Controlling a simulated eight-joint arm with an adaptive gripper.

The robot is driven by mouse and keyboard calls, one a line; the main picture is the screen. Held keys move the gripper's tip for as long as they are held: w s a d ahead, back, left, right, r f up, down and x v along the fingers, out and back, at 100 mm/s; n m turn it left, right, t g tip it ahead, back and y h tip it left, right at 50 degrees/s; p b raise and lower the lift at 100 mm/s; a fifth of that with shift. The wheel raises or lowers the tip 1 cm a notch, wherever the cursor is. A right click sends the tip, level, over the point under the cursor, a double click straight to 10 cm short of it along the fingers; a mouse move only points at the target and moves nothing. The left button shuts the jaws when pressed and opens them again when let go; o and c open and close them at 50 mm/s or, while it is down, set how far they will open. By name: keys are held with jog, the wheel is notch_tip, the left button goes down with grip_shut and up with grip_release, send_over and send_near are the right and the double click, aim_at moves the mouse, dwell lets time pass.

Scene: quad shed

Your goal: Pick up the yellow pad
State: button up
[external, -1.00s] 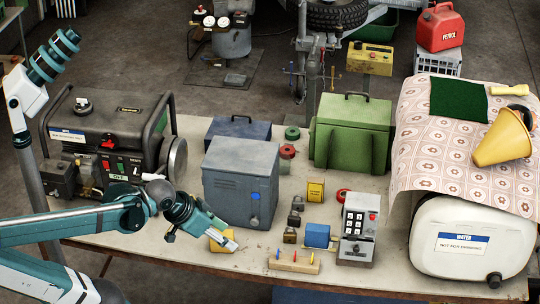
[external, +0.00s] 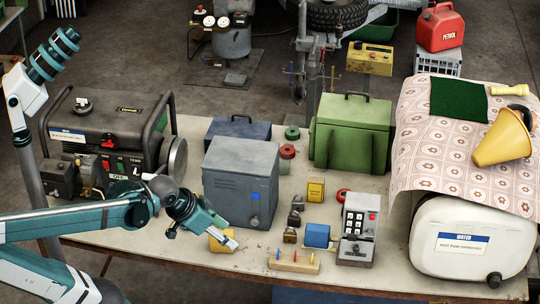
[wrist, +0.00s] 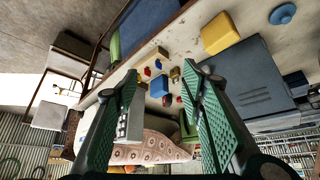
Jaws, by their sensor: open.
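The yellow pad (external: 217,242) lies on the table near its front edge, partly hidden by my gripper (external: 230,243) in the external view. In the wrist view, the yellow pad (wrist: 220,33) shows as a rounded block on the bare tabletop, up and to the right of my fingertips. My gripper (wrist: 158,80) is open in the wrist view, its two green fingers apart with nothing held between them.
A grey-blue metal cabinet (external: 240,184) stands just behind my gripper. A wooden peg board (external: 293,263), a blue block (external: 317,235), padlocks (external: 291,229) and a keypad box (external: 357,230) stand to the right. A generator (external: 103,140) is at the left.

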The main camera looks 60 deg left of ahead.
jog(key=w+a+f+m+g+p, duration=0.2)
jog(key=w+a+f+m+p, duration=0.15)
jog(key=a, duration=0.45)
jog(key=m+g+h+p, duration=0.1)
jog(key=m+h+p, duration=0.1)
jog(key=m+p, duration=0.1)
send_over(221, 234)
jog(key=s+a, duration=0.1)
jog(key=s, duration=0.1)
notch_tip(221, 234, down, 6)
jog(key=shift+w+a+f, duration=0.1)
jog(key=shift+f, duration=0.15)
jog(key=shift+a+f+h, duration=0.3)
jog(key=shift+a+f, duration=0.2)
jog(key=shift+f, duration=0.1)
jog(key=shift+b+x, duration=0.35)
jog(key=shift+x, duration=0.8)
jog(key=shift+f, duration=0.1)
jog(key=shift+b+x, duration=0.8)
jog(key=shift+x, duration=1.75)
